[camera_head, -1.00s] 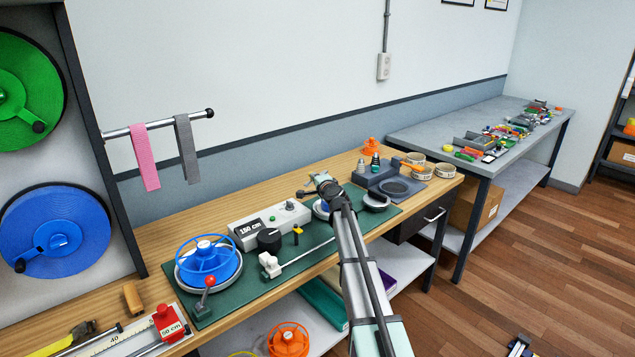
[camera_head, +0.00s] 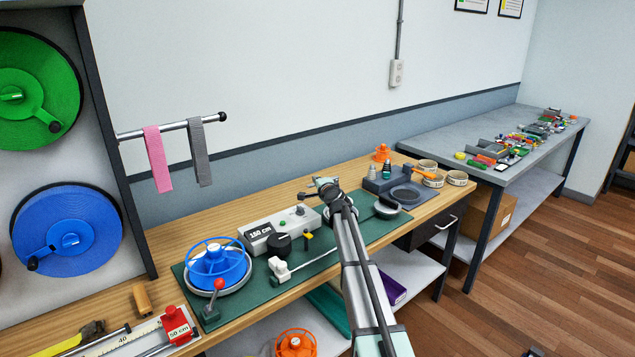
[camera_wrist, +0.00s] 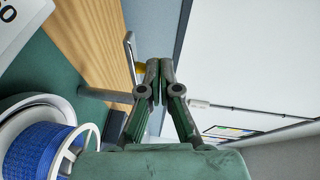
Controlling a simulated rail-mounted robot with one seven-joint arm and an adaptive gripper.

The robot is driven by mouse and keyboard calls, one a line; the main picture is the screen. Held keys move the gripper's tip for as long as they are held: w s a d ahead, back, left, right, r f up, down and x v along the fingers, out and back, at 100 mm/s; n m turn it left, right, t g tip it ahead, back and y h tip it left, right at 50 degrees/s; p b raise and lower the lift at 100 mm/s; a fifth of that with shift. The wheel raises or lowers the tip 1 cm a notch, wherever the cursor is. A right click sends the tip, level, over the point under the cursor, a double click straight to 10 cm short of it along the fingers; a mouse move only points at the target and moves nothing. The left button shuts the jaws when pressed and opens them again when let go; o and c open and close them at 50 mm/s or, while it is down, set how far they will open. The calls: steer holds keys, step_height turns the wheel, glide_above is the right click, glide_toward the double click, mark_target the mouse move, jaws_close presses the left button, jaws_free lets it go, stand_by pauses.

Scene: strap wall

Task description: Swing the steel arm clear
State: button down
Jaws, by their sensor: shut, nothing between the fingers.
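The steel arm (camera_wrist: 128,47) shows in the wrist view as a thin bar on top of a round steel post (camera_wrist: 103,95), with a small yellow part (camera_wrist: 139,68) beside it. My gripper (camera_wrist: 160,64) is shut and empty, with its fingertips close beside the bar; whether they touch it I cannot tell. A blue spool (camera_wrist: 35,152) with a white rim is at lower left in the wrist view. In the head view my gripper (camera_head: 322,184) is over the green mat (camera_head: 262,290), and my forearm hides much of the spool and post beneath it.
A blue handwheel (camera_head: 217,263), a red-knobbed lever (camera_head: 218,286) and a grey control box (camera_head: 282,228) reading 150 cm stand left of my gripper. The wall stands behind the bench.

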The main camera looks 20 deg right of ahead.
steer(key=s+a+r+b, duration=0.1)
steer(key=s+a, duration=0.3)
steer(key=s, duration=0.8)
steer(key=shift+a+r, duration=0.4)
steer(key=shift+r, duration=0.05)
